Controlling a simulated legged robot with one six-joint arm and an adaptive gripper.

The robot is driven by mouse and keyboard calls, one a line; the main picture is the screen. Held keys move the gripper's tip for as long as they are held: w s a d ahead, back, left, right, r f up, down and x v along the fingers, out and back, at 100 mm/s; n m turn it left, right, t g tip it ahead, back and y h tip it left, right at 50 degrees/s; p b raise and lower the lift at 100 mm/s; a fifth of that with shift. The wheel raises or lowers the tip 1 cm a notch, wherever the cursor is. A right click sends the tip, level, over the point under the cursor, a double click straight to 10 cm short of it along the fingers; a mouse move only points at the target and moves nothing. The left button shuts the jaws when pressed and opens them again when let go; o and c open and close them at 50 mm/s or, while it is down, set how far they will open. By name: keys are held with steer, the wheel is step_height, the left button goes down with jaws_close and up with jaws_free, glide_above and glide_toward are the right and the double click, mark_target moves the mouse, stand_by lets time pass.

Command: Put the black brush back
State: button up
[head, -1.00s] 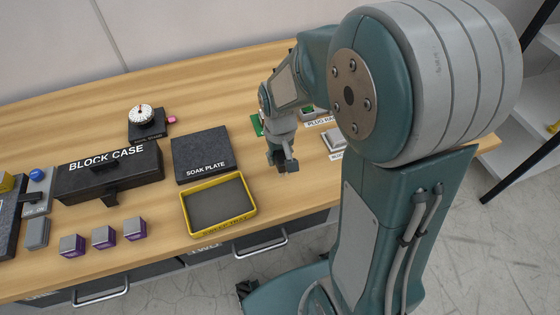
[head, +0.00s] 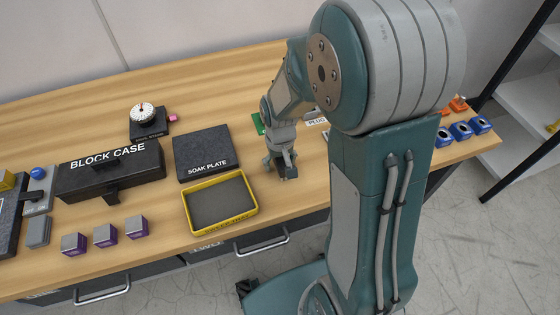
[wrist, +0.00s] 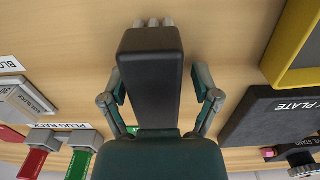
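The black brush (wrist: 151,85) is in my gripper, its broad dark body filling the middle of the wrist view. A row of pale grey tufts (wrist: 153,22) shows past its far end. The gripper's fingers (wrist: 160,92) lie on either side of it; the exact contact is partly hidden. In the head view my gripper (head: 282,167) points down low over the bench, right of the yellow-rimmed tray. Height above the wood is unclear. I cannot make out a place marked for the brush.
The yellow tray (head: 183,207), soak plate (head: 200,148) and block case (head: 112,178) stand left of my gripper. The plug rack (wrist: 68,127) and a labelled grey block (wrist: 22,103) are on the other side. Blue-topped items (head: 461,131) sit at the right end. Bare wood lies under my gripper.

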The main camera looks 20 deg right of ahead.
step_height(320, 180, up, 12)
steer(key=shift+f, duration=0.2)
steer(key=shift+s+r, duration=0.15)
steer(key=shift+r, duration=0.4)
steer(key=s+r+t, duration=0.5)
steer(key=s+r, duration=0.4)
steer(key=s, duration=0.5)
steer(key=shift+r+t, duration=0.2)
steer(key=shift+t, duration=0.1)
